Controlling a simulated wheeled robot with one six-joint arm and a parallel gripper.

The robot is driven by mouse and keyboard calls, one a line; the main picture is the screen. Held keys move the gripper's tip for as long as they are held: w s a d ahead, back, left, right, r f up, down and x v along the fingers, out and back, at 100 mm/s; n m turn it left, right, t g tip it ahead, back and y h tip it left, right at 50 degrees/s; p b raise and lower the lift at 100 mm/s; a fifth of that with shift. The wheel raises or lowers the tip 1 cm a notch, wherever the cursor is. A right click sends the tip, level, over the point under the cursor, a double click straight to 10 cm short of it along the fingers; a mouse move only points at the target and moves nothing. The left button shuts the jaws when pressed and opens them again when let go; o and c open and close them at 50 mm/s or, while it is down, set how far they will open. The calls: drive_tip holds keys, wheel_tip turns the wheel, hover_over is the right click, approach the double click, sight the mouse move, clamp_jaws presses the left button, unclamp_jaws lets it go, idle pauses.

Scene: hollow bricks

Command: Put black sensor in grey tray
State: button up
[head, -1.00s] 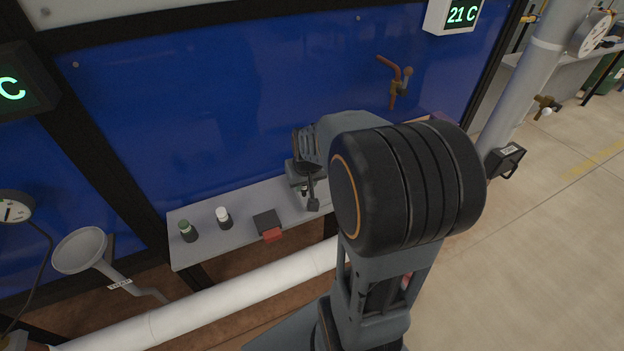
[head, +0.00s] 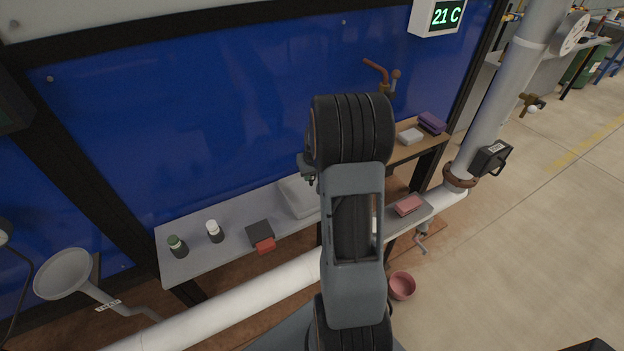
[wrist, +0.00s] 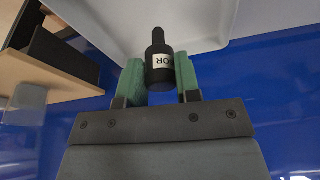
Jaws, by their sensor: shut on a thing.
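The black sensor (wrist: 158,62) is a small dark bottle-like piece with a white label. My gripper (wrist: 160,78) is shut on it, with a green finger on each side in the wrist view. The grey tray (head: 297,196) lies on the grey bench in the head view, partly hidden behind my arm. A pale grey surface with a rounded rim, which looks like the tray (wrist: 205,22), is behind the sensor in the wrist view. The sensor is hidden by my arm in the head view. I cannot tell whether the sensor touches the tray.
A white pipe (head: 240,300) runs in front.

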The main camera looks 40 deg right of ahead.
sight(312, 180)
drive_tip(key=shift+w+d+f, duration=0.25)
drive_tip(key=shift+f, duration=1.75)
drive_tip(key=shift+f, duration=0.1)
drive_tip(key=shift+f, duration=0.15)
drive_tip(key=o, duration=0.9)
